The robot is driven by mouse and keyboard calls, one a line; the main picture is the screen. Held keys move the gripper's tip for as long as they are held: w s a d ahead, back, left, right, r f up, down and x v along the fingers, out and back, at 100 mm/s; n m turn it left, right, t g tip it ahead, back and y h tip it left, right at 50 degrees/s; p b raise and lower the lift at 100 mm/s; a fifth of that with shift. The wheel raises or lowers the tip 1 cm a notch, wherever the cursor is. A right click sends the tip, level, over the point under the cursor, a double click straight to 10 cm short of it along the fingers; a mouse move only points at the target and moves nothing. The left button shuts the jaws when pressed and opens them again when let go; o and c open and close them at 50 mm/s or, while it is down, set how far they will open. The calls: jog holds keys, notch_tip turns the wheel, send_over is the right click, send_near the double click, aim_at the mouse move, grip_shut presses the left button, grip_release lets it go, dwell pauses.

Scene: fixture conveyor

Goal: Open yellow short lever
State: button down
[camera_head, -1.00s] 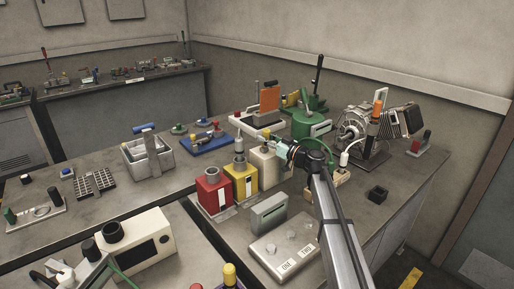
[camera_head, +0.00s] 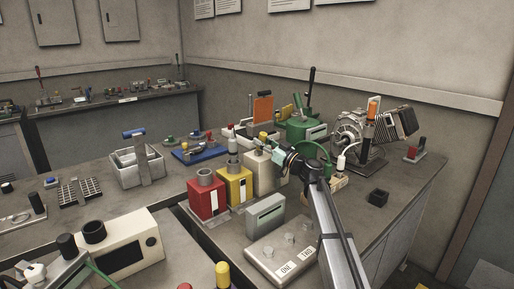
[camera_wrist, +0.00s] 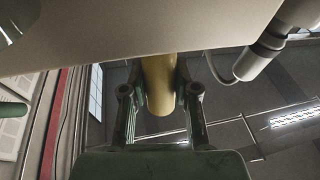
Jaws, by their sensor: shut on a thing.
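The yellow short lever (camera_wrist: 158,85) shows in the wrist view as a smooth yellow cylinder between my two fingers. My gripper (camera_wrist: 160,100) is shut on it, with a finger against each side. A wide beige surface hides the lever's far end. In the head view my gripper (camera_head: 279,156) is beside the upper part of a cream box (camera_head: 262,174). A small yellow tip (camera_head: 263,136) shows just above that box. My gripper and the box hide most of the lever there, and its angle cannot be told.
A yellow box (camera_head: 234,186) and a red box (camera_head: 205,200) stand left of the cream box. A green cylinder with a ring handle (camera_head: 310,136) is close behind my gripper. A grey panel with knobs (camera_head: 285,250) lies in front. A motor-like machine (camera_head: 352,135) stands right.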

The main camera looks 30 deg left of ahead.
jog(key=shift+r, duration=0.1)
jog(key=c, duration=0.8)
grip_release()
jog(key=shift+c, duration=0.2)
jog(key=shift+d, duration=0.1)
jog(key=v, duration=1.2)
jog(key=shift+c, duration=0.4)
